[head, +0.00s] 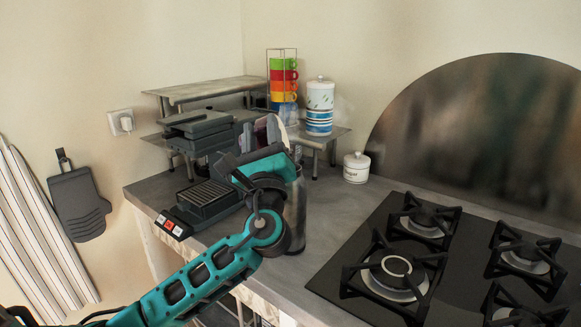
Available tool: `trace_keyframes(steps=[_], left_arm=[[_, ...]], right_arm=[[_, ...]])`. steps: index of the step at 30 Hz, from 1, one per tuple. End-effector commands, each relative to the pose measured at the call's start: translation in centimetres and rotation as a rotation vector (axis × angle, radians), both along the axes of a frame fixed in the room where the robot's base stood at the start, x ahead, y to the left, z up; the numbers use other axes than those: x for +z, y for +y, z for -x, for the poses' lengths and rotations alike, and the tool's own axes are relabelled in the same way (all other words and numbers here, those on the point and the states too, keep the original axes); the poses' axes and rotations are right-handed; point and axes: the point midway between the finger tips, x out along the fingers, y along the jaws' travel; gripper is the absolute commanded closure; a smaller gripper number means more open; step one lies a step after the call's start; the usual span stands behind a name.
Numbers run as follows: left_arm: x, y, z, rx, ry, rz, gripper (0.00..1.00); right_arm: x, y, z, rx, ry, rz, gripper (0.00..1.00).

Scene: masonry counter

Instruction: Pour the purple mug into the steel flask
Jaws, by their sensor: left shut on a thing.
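My left gripper (258,152) is raised over the counter, beside the grill. It is shut on the purple mug (261,134), which shows as a small greyish-purple shape just above the fingers. The mug looks tilted, and its lower part is hidden by the gripper. The steel flask (298,212) stands upright on the counter, below and slightly right of the gripper. My wrist and gripper hide much of it, including its mouth. I cannot tell whether the mug touches the flask or how well it lines up with it. My right gripper is out of view.
An open contact grill (205,200) stands left of the flask. Behind are a metal shelf (215,90), a rack of coloured cups (284,80), stacked canisters (320,105) and a sugar pot (356,167). The gas hob (450,260) lies right, with bare counter between it and the flask.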

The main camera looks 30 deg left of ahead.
Motion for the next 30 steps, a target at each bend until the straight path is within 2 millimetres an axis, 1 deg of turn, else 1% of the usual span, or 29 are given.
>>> trace_keyframes(steps=[30], left_arm=[[0.36,-0.28,-0.12,0.0,0.024,-0.055,1.0]], right_arm=[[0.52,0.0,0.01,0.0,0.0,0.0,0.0]])
